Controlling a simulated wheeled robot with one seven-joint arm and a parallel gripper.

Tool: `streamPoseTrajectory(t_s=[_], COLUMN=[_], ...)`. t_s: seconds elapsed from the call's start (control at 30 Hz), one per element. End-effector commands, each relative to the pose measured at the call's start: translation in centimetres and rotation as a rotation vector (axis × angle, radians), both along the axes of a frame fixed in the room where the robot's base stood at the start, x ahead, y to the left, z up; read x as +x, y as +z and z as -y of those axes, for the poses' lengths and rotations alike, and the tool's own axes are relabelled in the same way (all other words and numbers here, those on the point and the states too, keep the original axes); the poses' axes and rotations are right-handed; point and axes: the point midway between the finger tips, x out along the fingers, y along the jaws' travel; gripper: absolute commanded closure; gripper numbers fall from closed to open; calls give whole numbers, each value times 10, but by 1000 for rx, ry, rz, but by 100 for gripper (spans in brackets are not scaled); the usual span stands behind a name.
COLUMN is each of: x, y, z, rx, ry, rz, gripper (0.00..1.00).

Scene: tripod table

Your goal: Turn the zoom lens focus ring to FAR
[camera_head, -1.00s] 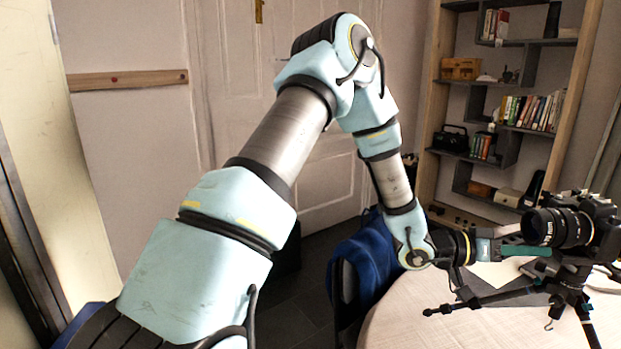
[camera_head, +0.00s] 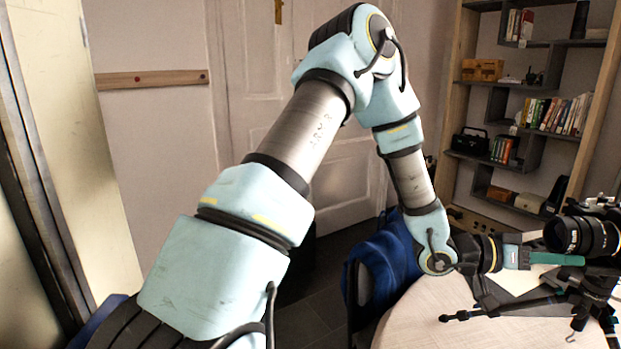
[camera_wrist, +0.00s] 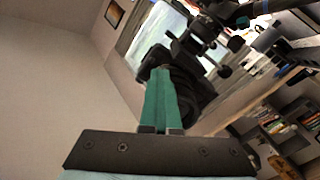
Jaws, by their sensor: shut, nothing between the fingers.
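A black camera with a zoom lens (camera_head: 583,236) stands on a black tripod (camera_head: 590,300) at the right edge of the head view, partly cut off. My gripper (camera_head: 580,260) has green fingers that reach to the lens's lower left side. In the wrist view the fingers (camera_wrist: 160,75) come together at their tips, with nothing held between them. The dark lens (camera_wrist: 190,92) is right behind and beside the tips there. I cannot tell whether the fingers touch it. The focus ring's markings are too small to read.
The tripod stands on a round pale table (camera_head: 430,325). A blue-draped chair (camera_head: 385,262) is left of the table. A shelf (camera_head: 520,110) with books and boxes stands behind, and a door (camera_head: 260,110) is at the back.

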Motion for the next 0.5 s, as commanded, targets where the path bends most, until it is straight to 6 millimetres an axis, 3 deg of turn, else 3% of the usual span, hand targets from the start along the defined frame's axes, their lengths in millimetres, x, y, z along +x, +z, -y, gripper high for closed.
streamPoseTrajectory(t_s=[0.5], x=[-4], y=[-3], z=[-1], rx=[-3], ry=[3], rz=[0], gripper=[100])
